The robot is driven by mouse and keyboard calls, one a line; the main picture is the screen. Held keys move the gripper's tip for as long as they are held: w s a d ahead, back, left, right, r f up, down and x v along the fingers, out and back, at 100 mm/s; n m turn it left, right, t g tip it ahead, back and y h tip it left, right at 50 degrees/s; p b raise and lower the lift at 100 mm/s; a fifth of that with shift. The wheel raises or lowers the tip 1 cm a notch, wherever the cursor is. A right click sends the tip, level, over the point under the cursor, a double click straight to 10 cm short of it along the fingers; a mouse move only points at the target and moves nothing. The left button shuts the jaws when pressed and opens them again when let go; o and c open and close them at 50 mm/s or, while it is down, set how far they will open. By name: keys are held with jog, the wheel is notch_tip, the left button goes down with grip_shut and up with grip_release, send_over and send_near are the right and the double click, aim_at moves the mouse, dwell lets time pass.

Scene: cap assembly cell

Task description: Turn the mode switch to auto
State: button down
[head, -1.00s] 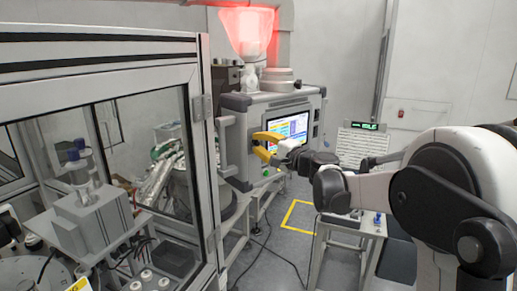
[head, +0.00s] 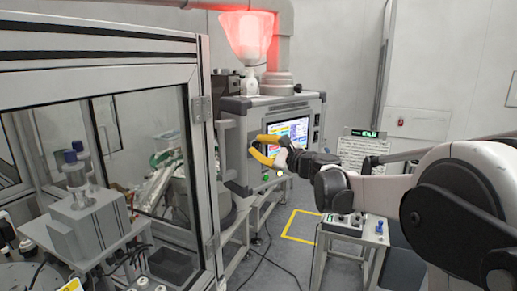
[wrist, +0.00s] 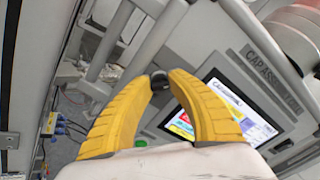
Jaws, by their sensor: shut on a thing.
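The mode switch, a small dark knob (wrist: 160,81), shows between the fingertips in the wrist view, on the grey panel of the machine to the left of its screen. My gripper (wrist: 159,79) has its two yellow fingers closed around the knob, one on each side. In the head view my gripper (head: 255,146) reaches the front of the grey cabinet (head: 235,155), and the switch is hidden by the fingers. The switch's marking and pointer cannot be read.
A lit touchscreen (head: 290,130) is right beside the fingers; it also shows in the wrist view (wrist: 222,112). A green button (head: 266,178) is below. A glass-walled enclosure (head: 205,110) stands close on the left. A small table (head: 350,233) stands under my arm.

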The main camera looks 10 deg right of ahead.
jog(key=shift+m, duration=0.3)
jog(key=c, duration=1.2)
grip_release()
jog(key=shift+s, duration=0.1)
jog(key=v, duration=1.1)
jog(key=shift+s+d, duration=0.2)
jog(key=shift+s, duration=0.15)
